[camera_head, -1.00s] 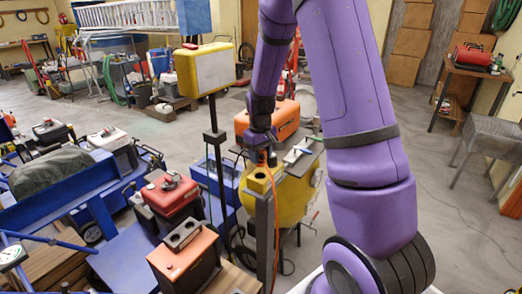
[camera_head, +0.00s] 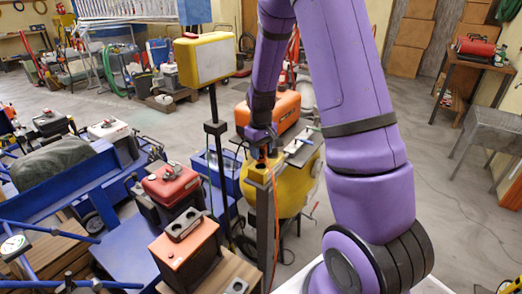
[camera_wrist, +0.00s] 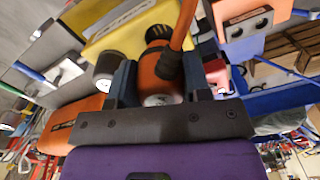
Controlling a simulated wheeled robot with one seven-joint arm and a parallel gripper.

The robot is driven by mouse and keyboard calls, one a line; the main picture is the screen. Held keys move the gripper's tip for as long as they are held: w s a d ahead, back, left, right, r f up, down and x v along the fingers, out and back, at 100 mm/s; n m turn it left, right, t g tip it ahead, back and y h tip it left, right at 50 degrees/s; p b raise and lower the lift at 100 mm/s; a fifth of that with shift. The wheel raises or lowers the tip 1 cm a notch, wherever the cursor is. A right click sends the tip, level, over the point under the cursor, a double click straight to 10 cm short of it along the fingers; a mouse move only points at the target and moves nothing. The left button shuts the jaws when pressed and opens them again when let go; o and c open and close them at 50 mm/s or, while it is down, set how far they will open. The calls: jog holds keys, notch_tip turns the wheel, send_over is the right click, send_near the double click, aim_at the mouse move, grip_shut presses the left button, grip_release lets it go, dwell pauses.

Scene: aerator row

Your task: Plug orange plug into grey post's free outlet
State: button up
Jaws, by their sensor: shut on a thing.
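My gripper (camera_head: 262,146) is just above and behind the post top. In the wrist view my gripper (camera_wrist: 160,85) is shut on the orange plug (camera_wrist: 158,72), which sits between its two dark fingers. An orange cable (camera_wrist: 183,22) runs from the plug; it also hangs beside the post in the head view. I cannot make out the post's free outlet. Whether the plug touches the post is hidden.
A yellow tank (camera_head: 292,190) and an orange case (camera_head: 284,112) are close behind my gripper. A yellow-framed panel on a thin stand (camera_head: 206,60) rises to the left. An orange box with a two-hole grey top (camera_head: 185,252) stands front left. Open floor lies right.

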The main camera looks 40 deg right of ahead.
jog(key=shift+f, duration=2.15)
jog(key=o, duration=1)
notch_tip(320, 180, up, 11)
notch_tip(320, 180, up, 8)
jog(key=t, duration=0.1)
send_over(261, 160)
jog(key=s+a, duration=0.3)
jog(key=s+a+r+t, duration=0.2)
jog(key=s+a+r, duration=0.2)
jog(key=s+r, duration=0.3)
jog(key=s+a+r, duration=0.1)
jog(key=s+r, duration=0.1)
jog(key=s, duration=0.3)
jog(key=s+a+r+t, duration=0.1)
jog(key=s+a+r, duration=0.1)
jog(key=s, duration=0.3)
jog(key=s+a+r+t, duration=0.1)
jog(key=s+a+r, duration=0.1)
jog(key=s, duration=0.3)
jog(key=shift+s+a+r+m, duration=0.15)
jog(key=shift+r+m, duration=0.15)
jog(key=shift+r, duration=0.15)
